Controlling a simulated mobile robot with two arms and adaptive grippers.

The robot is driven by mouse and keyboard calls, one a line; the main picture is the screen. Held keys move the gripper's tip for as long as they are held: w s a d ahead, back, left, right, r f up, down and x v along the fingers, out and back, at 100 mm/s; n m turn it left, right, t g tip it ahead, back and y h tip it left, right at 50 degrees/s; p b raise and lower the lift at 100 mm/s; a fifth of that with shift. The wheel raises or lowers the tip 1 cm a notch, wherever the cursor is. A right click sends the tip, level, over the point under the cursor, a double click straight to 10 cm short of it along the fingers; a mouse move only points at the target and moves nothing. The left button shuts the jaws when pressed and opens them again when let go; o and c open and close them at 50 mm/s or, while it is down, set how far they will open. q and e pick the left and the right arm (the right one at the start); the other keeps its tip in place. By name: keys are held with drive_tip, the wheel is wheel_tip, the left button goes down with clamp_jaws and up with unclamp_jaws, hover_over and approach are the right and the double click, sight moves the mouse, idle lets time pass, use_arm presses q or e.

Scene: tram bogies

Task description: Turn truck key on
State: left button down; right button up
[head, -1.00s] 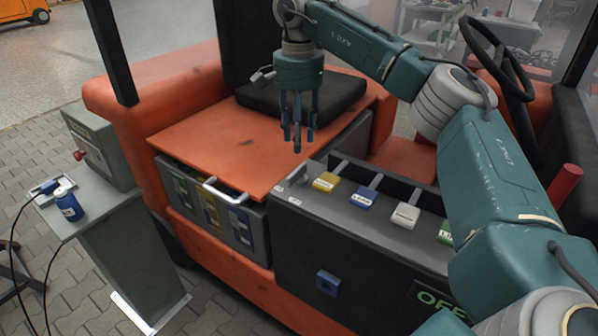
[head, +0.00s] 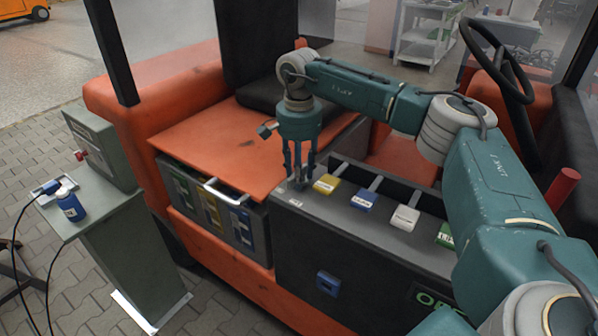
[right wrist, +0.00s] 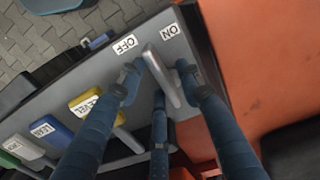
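The truck key (right wrist: 163,78) is a grey bar-shaped handle on the dark control panel, seen in the right wrist view. An OFF label (right wrist: 125,44) and an ON label (right wrist: 171,32) lie by its upper end, OFF on the left and ON on the right. My right gripper (right wrist: 157,78) has its blue fingers spread around the key, with gaps visible beside it; I cannot tell whether any finger touches it. In the head view my right gripper (head: 299,183) points down at the panel's left end, and its fingers mostly hide the key. My left gripper is not in view.
Yellow (head: 326,184), blue (head: 363,200), white (head: 404,218) and green levers line the panel (head: 325,238) to the right. An orange cover (head: 225,145) lies to the left. A steering wheel (head: 497,60) stands at the back right. A pedestal (head: 125,240) stands left.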

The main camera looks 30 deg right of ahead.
clamp_jaws()
drive_tip(key=shift+w+a+r+m, duration=0.1)
drive_tip(key=shift+m, duration=0.2)
drive_tip(key=m+p, duration=0.1)
drive_tip(key=m, duration=0.1)
drive_tip(key=w+m, duration=0.1)
drive_tip(key=m, duration=0.1)
drive_tip(key=shift+a+m+p, duration=0.1)
drive_tip(key=shift+m+p, duration=0.2)
drive_tip(key=shift+p, duration=0.1)
drive_tip(key=m, duration=0.1)
drive_tip(key=m+p, duration=0.1)
drive_tip(key=m, duration=0.1)
drive_tip(key=shift+w+m, duration=0.45)
drive_tip(key=shift+m, duration=0.6)
drive_tip(key=shift+w+m, duration=0.15)
drive_tip(key=shift+m, duration=0.6)
unclamp_jaws()
